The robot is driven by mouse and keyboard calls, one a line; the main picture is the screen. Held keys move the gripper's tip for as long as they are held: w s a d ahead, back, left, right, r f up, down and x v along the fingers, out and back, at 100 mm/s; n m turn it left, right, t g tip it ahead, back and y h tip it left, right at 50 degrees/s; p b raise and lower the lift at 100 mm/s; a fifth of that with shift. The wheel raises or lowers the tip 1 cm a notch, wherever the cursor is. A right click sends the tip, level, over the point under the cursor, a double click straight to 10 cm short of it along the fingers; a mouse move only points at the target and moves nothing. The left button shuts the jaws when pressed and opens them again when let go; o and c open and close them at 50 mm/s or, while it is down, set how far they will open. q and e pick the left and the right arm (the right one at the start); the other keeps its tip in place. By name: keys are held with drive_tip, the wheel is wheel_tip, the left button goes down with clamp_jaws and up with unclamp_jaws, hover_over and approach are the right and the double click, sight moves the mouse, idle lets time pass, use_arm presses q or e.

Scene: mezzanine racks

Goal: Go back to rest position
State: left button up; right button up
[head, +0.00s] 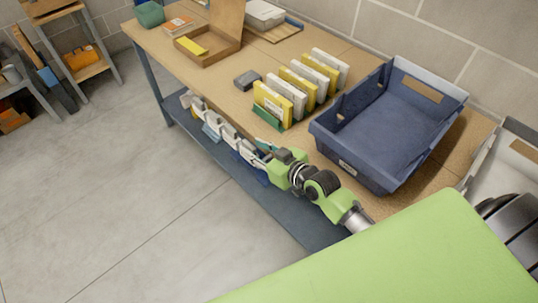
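My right arm, green and black, reaches over the front edge of the wooden workbench (222,88). My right gripper (262,152) is at that edge, left of the blue bin and just in front of the row of yellow and white packets. Its fingers are small and partly lost against the bins on the lower shelf behind them, so I cannot tell whether it is open, shut or holding anything. My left gripper is not in view.
The open blue bin (388,118) is empty. Yellow and white packets (274,100) stand in a row beside it, near a dark grey block (247,79). A cardboard box (208,40) lies open farther left. Grey floor (110,190) is clear at left.

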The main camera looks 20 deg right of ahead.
drive_tip(key=v, duration=0.8)
drive_tip(key=shift+s, duration=0.25)
